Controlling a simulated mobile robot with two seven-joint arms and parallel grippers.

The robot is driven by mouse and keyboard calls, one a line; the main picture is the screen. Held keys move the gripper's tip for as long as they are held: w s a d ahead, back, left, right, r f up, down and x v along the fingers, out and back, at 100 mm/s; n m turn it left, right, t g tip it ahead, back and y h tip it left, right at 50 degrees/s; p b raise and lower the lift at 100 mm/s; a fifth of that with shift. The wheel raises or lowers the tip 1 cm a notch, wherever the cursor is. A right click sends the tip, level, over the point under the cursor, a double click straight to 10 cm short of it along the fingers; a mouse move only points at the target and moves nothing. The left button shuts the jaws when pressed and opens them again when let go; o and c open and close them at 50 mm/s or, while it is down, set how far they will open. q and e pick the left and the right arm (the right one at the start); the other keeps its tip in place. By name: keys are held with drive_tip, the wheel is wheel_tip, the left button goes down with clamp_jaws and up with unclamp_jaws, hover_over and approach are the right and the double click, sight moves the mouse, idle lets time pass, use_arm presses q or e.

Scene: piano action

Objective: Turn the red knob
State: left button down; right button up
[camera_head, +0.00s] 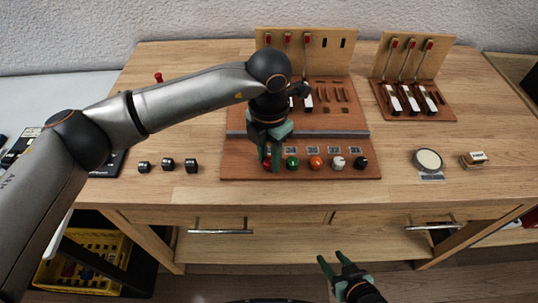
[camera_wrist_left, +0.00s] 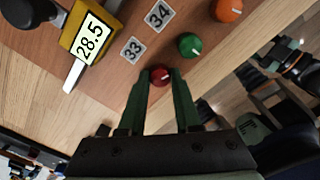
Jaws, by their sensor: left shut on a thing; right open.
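The red knob (camera_wrist_left: 159,75) is on the front strip of the wooden piano action board (camera_head: 236,160), at the left end of a row of coloured knobs. In the head view it is mostly hidden by my left gripper (camera_head: 270,164), which comes down on it from above. In the left wrist view my left gripper (camera_wrist_left: 160,90) has its two green fingers on either side of the red knob, shut on it. My right gripper (camera_head: 336,261) is open and empty, low in front of the drawers and away from the table top.
Green (camera_head: 292,162), orange (camera_head: 315,162), white (camera_head: 338,162) and black (camera_head: 361,162) knobs stand close to the right of the red one. A yellow gauge reading 28.5 (camera_wrist_left: 90,39) is nearby. Small black weights (camera_head: 168,164) lie left; a round disc (camera_head: 428,160) lies right.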

sight(269, 161)
use_arm(q)
drive_tip(key=c, duration=1)
unclamp_jaws()
drive_tip(key=shift+o, duration=0.6)
drive_tip(key=shift+r, duration=0.15)
wheel_tip(269, 161, up, 12)
drive_tip(key=shift+r+b, duration=0.2)
drive_tip(key=shift+b, duration=0.1)
drive_tip(key=shift+s+f, duration=0.1)
